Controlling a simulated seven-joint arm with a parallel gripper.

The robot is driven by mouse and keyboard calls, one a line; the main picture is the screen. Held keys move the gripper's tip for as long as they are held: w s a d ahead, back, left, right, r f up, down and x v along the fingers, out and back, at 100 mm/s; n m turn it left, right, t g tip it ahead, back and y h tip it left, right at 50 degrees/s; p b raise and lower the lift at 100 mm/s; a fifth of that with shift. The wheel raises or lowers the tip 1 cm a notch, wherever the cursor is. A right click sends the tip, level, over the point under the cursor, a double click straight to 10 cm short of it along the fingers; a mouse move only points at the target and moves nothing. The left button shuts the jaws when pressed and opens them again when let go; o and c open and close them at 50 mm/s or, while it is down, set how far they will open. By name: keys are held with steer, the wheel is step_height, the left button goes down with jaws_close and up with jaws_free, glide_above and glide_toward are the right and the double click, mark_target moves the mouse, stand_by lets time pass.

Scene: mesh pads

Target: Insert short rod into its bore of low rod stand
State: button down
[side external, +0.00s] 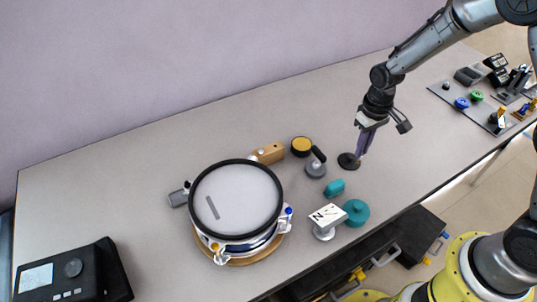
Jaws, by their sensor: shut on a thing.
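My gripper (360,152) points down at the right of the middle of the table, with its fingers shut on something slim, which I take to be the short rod. The rod is mostly hidden by the fingers and too small to make out. A low dark round base (346,163) lies flat on the table just below the fingertips; it looks like the low rod stand. Its bore cannot be made out. I cannot tell whether the rod touches the stand or is inside it.
Left of the stand are a grey knob with a black handle (315,168), a yellow-topped round tin (301,146) and a wooden block (268,153). A drum (237,200) stands further left. Table behind is clear.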

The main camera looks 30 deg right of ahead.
stand_by(0.4)
steer(key=shift+s, duration=0.25)
steer(key=w+a+r+n, duration=0.2)
steer(key=w+n, duration=0.1)
steer(key=w, duration=0.3)
steer(key=w+a+r+n, duration=0.3)
steer(key=w, duration=0.3)
steer(key=w+a+f+n, duration=0.3)
steer(key=w+a, duration=0.4)
steer(key=a, duration=0.3)
steer(key=shift+a, duration=0.35)
steer(key=shift+f, duration=0.1)
steer(key=shift+f, duration=2.85)
